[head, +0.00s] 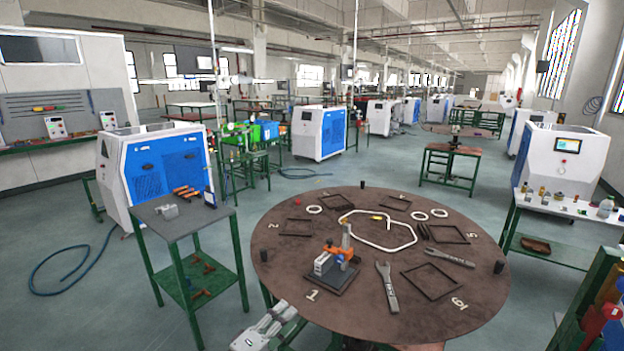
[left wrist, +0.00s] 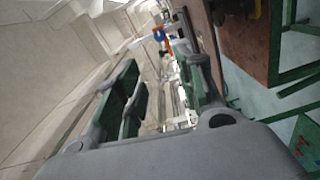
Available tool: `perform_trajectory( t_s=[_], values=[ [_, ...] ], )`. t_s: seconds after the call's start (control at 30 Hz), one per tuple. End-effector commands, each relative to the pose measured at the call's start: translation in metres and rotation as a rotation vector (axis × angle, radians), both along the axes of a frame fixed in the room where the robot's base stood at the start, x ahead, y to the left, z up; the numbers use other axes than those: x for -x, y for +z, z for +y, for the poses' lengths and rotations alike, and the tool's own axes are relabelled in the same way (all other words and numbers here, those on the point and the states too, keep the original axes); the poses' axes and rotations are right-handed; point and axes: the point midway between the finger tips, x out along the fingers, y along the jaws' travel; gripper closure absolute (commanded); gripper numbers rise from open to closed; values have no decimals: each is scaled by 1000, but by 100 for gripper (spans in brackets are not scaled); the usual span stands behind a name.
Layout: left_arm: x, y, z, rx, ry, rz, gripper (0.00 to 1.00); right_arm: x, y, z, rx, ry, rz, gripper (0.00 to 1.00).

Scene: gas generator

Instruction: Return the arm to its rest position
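My left gripper (head: 280,314) shows at the bottom of the head view, low beside the front-left edge of the round table (head: 345,305). In the left wrist view its two fingers (left wrist: 158,75) stand apart with a gap between them, and nothing shows held. The fingers are partly dark green and grey. My right arm and gripper do not show in either view.
The round table carries a grey-orange device (head: 338,262), wrenches (head: 387,287), frames and white rings. A green-legged side table (head: 180,222) stands to the left, with floor between. A bench (head: 560,215) stands right. A brown surface (left wrist: 262,50) is close in the wrist view.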

Motion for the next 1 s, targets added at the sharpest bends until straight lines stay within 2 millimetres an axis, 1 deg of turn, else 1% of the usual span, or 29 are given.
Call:
perform_trajectory(
  t_s=[0.37, 0.43, 0.53, 0.63, 0.77, 0.8, 0.87, 0.9, 0.97, 1.0],
  values=[
    [-1, -1, 1, -164, 3, -113, 62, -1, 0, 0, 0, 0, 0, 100],
    [-1, -3, 2, -216, 7, -143, 62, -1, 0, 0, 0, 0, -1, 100],
    [-5, -16, 6, -311, 15, -180, 62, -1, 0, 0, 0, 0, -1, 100],
    [-10, -40, 15, -426, 22, -206, 62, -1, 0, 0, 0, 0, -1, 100],
    [-17, -84, 32, -596, 28, -223, 62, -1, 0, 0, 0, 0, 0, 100],
    [-19, -99, 38, -647, 29, -224, 62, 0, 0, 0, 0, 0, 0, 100],
    [-21, -122, 49, -726, 27, -224, 62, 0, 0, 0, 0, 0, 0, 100],
    [-22, -138, 57, -779, 24, -222, 62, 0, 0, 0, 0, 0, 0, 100],
    [-23, -162, 69, -855, 19, -215, 62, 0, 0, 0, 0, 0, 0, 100],
    [-23, -178, 78, -903, 15, -210, 62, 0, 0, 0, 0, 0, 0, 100]
  ],
)
